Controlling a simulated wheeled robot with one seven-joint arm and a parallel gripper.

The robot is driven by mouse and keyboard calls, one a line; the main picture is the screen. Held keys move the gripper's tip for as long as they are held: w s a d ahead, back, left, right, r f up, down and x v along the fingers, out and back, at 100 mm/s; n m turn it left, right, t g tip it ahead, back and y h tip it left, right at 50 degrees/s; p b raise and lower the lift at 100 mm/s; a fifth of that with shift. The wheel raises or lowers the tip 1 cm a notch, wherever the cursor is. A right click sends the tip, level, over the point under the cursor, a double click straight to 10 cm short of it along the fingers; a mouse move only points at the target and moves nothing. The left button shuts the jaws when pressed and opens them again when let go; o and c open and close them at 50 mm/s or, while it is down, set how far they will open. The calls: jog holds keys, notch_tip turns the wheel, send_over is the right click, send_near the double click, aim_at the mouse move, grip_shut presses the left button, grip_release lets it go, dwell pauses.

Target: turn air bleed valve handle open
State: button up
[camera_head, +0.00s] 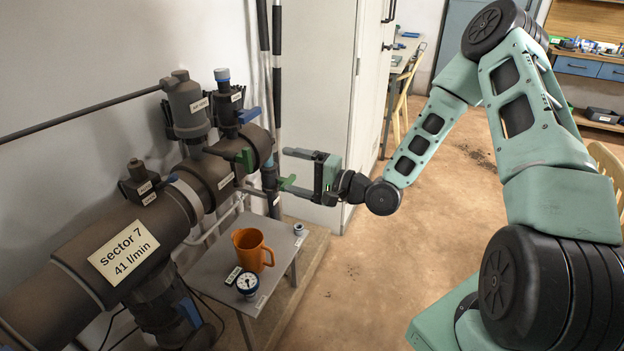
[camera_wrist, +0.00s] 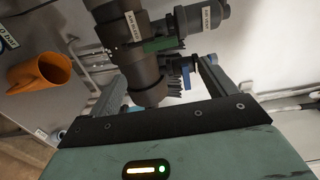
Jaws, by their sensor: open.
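A green lever handle (camera_head: 245,158) sits on the side of the dark manifold pipe. It also shows in the wrist view (camera_wrist: 160,44), beside a white label (camera_wrist: 133,25) that seems to read "air bleed". I take it for the air bleed valve handle; its full valve body is partly hidden. My gripper (camera_head: 285,169) is open and empty, to the right of this handle in the head view and apart from it. In the wrist view the open fingers (camera_wrist: 156,76) stand wide on either side of the pipe's end, with the green handle farther off.
A blue handle (camera_head: 249,114) is on the capped valve above; it shows near my right finger in the wrist view (camera_wrist: 186,78). A grey air vent cylinder (camera_head: 187,108) stands on the pipe. A small table (camera_head: 205,268) below holds an orange jug (camera_head: 251,250) and a gauge (camera_head: 247,283).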

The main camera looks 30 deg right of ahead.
jog(key=shift+v, duration=2.2)
